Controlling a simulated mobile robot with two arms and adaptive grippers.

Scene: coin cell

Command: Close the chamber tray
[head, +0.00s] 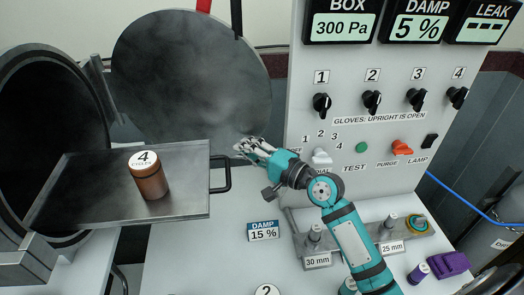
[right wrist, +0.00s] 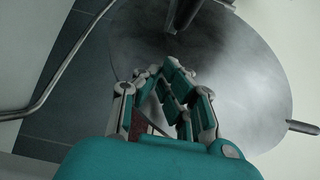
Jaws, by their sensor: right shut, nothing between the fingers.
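The chamber tray (head: 95,175) is a flat grey metal plate. It sticks out of the round dark chamber opening at the left of the head view. A black handle (head: 226,174) is on its right edge. A copper-coloured jar (head: 150,182) with a white lid marked 4 stands on the tray. My right gripper (head: 243,148) is shut and empty, just above and to the right of the handle, apart from it as far as I can see. In the right wrist view its fingers (right wrist: 168,75) are together in front of a grey disc. My left gripper is not in view.
The round chamber door (head: 190,75) stands open behind the tray. A control panel (head: 340,75) with knobs and displays rises at the right.

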